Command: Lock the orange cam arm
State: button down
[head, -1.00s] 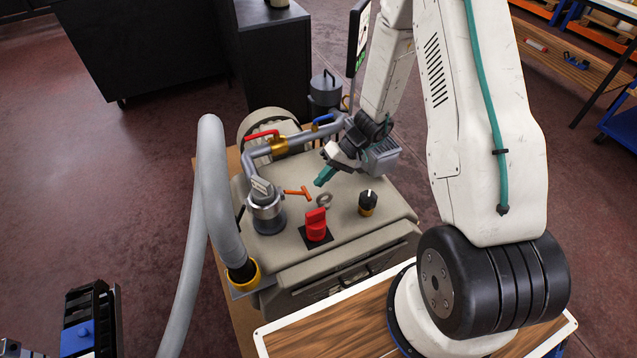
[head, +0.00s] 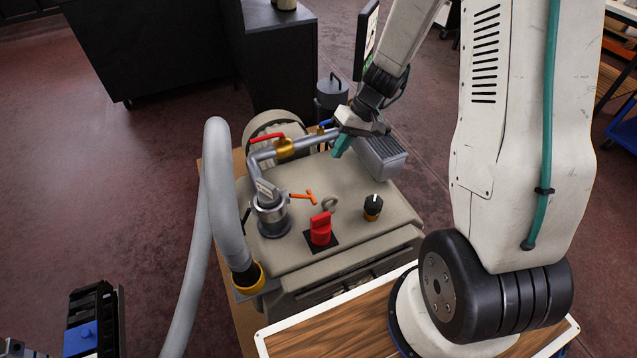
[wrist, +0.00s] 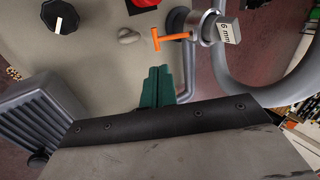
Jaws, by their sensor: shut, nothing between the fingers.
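The orange cam arm (head: 303,197) is a thin T-ended lever. It sticks out to the right from the silver coupling (head: 270,216) at the left of the beige machine top. In the wrist view the cam arm (wrist: 170,37) lies beyond the fingertips, its T-end nearest to them and its other end at the coupling (wrist: 212,28). My gripper (head: 340,152) has teal fingers, shut and empty, above the rear right of the machine top. In the wrist view the fingers (wrist: 158,72) are together, with a visible gap to the cam arm.
A red knob (head: 320,230), a black knob (head: 373,208) and a small grey ring-like part (head: 330,204) stand on the top. A pipe with a red-handled valve (head: 284,147) runs behind. A thick grey hose (head: 215,190) rises at the left. A finned block (head: 383,158) is beside my gripper.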

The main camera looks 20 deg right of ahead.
aim_at(301, 197)
jog(key=x, duration=1.4)
jog(key=shift+d+f+m, duration=0.25)
jog(key=shift+f+m, duration=0.05)
jog(key=shift+f, duration=0.05)
jog(key=shift+w, duration=0.1)
jog(key=shift+f+y, duration=0.5)
jog(key=shift+a+f, duration=0.2)
jog(key=shift+f, duration=0.35)
